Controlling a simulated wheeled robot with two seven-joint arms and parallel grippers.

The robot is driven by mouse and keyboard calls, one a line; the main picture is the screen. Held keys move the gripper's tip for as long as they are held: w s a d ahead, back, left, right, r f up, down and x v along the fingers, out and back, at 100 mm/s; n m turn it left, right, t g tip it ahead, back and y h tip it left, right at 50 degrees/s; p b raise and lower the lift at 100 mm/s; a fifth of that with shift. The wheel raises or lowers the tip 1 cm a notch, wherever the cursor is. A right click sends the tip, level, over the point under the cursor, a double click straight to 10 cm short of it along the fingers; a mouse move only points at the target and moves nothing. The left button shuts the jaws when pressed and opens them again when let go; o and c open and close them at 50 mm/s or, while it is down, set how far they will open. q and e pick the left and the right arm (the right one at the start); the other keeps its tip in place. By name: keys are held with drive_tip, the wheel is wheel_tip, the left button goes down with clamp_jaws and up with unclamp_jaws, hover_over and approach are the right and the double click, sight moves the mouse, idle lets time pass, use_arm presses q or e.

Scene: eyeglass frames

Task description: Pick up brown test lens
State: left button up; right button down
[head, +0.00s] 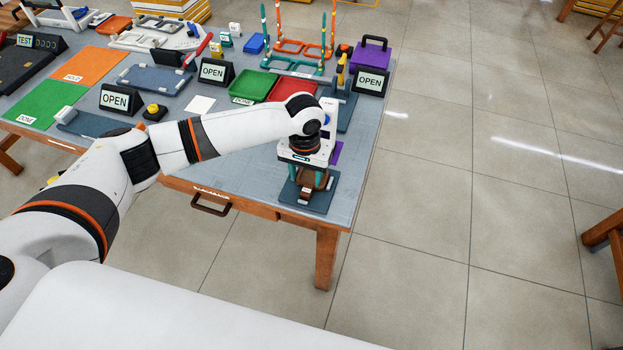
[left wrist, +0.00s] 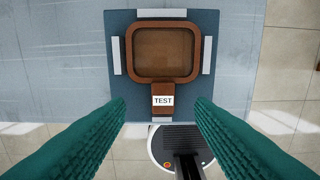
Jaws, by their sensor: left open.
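The brown test lens (left wrist: 162,52) lies in the left wrist view on a dark blue-grey pad (left wrist: 121,95). It has a square brown frame and a short handle with a white "TEST" label (left wrist: 163,100). My left gripper (left wrist: 160,103) is open, with its two green fingers on either side of the handle end. I cannot tell the height of the fingers above the handle. In the head view the left gripper (head: 308,180) is over the brown lens at the table's front right corner and partly hides it. My right gripper is not in view.
White guide strips stand around the lens on its pad. The table (head: 262,206) ends just right of and in front of it. Green (head: 254,84) and red (head: 291,88) trays, "OPEN" signs (head: 370,82) and a purple box (head: 369,57) stand farther back.

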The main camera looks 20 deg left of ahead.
sight(307, 191)
use_arm(q)
drive_tip(key=f, duration=0.5)
drive_tip(key=shift+s+d, duration=0.15)
drive_tip(key=shift+s, duration=0.15)
drive_tip(key=shift+r, duration=0.1)
clamp_jaws()
